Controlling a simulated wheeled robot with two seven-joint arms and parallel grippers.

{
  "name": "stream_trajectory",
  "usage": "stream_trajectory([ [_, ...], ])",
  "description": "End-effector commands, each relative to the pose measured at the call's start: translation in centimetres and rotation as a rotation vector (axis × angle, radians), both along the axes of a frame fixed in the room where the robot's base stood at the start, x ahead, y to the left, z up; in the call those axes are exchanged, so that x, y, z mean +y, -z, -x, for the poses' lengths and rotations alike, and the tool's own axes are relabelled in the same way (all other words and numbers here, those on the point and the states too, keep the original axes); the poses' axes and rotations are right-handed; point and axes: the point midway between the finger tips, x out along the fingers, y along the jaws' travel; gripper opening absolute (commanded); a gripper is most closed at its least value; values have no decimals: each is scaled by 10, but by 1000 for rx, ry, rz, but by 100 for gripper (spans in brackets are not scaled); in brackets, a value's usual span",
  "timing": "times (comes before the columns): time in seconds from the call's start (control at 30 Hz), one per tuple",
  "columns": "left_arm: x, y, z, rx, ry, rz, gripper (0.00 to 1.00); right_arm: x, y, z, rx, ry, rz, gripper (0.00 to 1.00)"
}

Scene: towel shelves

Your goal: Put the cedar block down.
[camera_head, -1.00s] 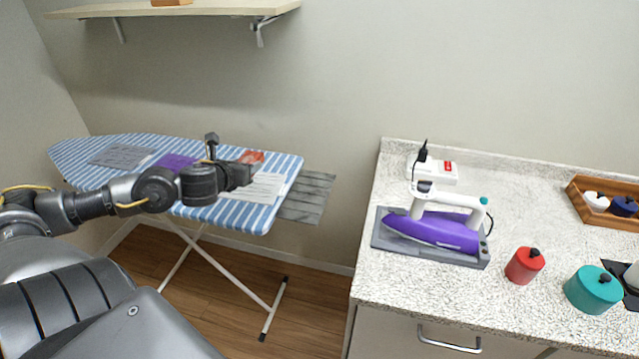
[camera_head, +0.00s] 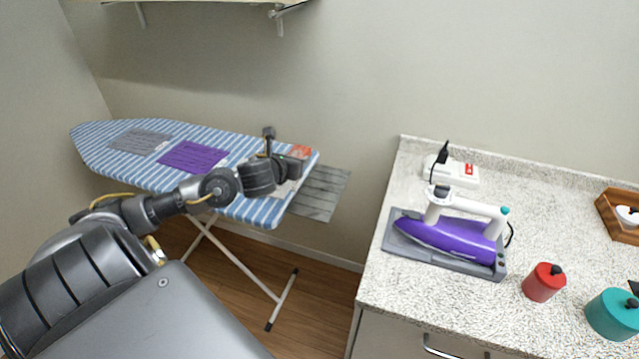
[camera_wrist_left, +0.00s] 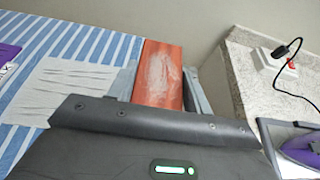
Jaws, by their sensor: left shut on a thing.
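The cedar block (camera_wrist_left: 159,75) is a reddish-brown block with a pale worn patch. In the left wrist view it stands out beyond my left gripper (camera_wrist_left: 157,92), which is shut on it. In the head view the block (camera_head: 300,152) shows only as a small orange-red patch behind my left gripper (camera_head: 293,165), over the right end of the striped ironing board (camera_head: 225,208). I cannot tell whether the block touches the board. My right gripper is not in view.
A grey cloth (camera_head: 140,140) and a purple cloth (camera_head: 193,157) lie on the board. A slatted grey rack (camera_head: 322,192) is at its right end.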

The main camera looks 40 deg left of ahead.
Motion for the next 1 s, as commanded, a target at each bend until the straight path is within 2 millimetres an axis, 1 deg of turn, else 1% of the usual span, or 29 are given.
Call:
stream_trajectory([
  [0.03,-10,5,-12,-7,0,12,26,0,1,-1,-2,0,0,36],
  [0.1,-21,17,-24,-3,0,9,26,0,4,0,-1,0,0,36],
  [0.13,-23,26,-27,0,-1,10,26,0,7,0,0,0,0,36],
  [0.2,-30,38,-35,-1,-1,7,26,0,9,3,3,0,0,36],
  [0.3,-37,51,-44,-1,-1,5,26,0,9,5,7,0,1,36],
  [0.37,-40,56,-48,-1,-1,4,26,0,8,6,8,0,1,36],
  [0.5,-42,63,-52,-1,-1,0,26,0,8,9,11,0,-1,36],
  [0.67,-45,66,-54,-1,-1,2,26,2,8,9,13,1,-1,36],
  [0.7,-48,70,-57,-1,0,2,26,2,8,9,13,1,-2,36],
  [0.8,-47,84,-56,3,-2,1,26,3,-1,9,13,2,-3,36],
  [0.9,-47,95,-56,1,-2,0,26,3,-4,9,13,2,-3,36],
  [1.0,-46,99,-56,-2,-2,-1,26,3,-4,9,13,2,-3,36],
])
